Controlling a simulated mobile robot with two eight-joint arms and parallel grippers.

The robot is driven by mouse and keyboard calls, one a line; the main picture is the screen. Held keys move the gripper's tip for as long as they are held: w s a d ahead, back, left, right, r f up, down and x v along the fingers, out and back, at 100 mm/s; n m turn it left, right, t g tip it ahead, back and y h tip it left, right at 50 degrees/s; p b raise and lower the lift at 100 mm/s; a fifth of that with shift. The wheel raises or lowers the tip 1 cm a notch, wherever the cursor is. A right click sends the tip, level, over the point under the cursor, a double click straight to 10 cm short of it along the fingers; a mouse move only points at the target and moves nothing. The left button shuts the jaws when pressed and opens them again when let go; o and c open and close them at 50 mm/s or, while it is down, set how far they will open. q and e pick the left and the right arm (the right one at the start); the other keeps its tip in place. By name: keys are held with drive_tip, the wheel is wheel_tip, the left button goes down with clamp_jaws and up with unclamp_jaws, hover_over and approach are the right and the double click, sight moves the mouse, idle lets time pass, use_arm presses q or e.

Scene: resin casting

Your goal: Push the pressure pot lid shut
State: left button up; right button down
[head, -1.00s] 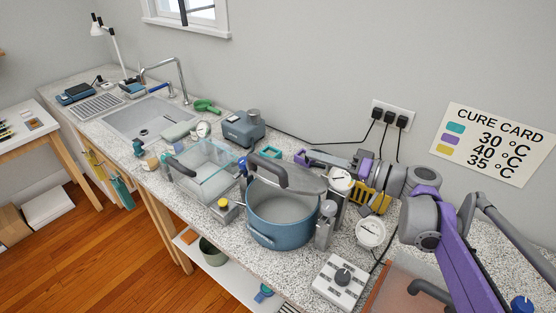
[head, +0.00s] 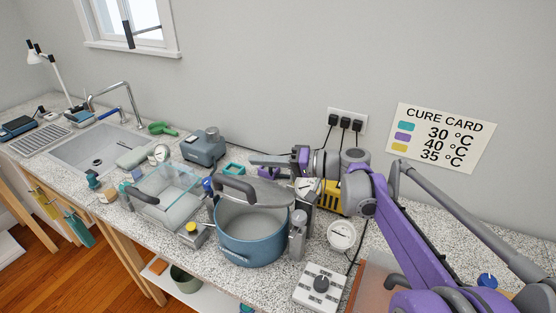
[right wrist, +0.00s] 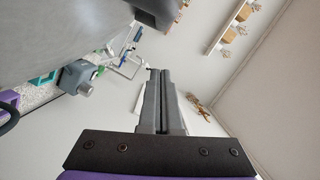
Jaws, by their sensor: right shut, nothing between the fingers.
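The blue pressure pot (head: 252,246) stands on the speckled counter, its grey inside showing. Its grey lid (head: 270,192) is partly raised, tilted over the back of the pot, with a dark arched handle (head: 236,186) at its left. My right gripper (head: 254,160) is shut and empty. In the head view its fingers point left, just behind and above the raised lid; I cannot tell whether they touch it. In the right wrist view the shut fingers (right wrist: 165,74) show, and a large blurred grey surface fills the upper left. My left gripper is out of view.
A clear tank (head: 160,198) stands left of the pot. A gauge (head: 341,234) and a control box with a knob (head: 320,287) are to the right. A blue-grey device (head: 203,147) and a yellow item (head: 331,198) are behind. The wall is close behind.

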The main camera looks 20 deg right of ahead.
sight(243, 187)
drive_tip(key=a, duration=0.1)
drive_tip(key=a+f, duration=0.1)
drive_tip(key=s+a, duration=0.1)
drive_tip(key=shift+s+a+f, duration=0.1)
drive_tip(key=shift+a+f, duration=0.25)
drive_tip(key=shift+a, duration=0.05)
drive_tip(key=shift+a+f, duration=0.1)
drive_tip(key=shift+s+a+f, duration=0.3)
drive_tip(key=shift+a+f, duration=0.05)
drive_tip(key=shift+f, duration=0.15)
drive_tip(key=shift+s+a+f, duration=0.25)
drive_tip(key=shift+a+f, duration=0.05)
drive_tip(key=shift+f, duration=0.15)
drive_tip(key=shift+s+a+f+n, duration=0.25)
drive_tip(key=shift+f+n, duration=0.05)
drive_tip(key=shift+n, duration=0.1)
drive_tip(key=shift+w+r, duration=0.1)
drive_tip(key=shift+w, duration=0.05)
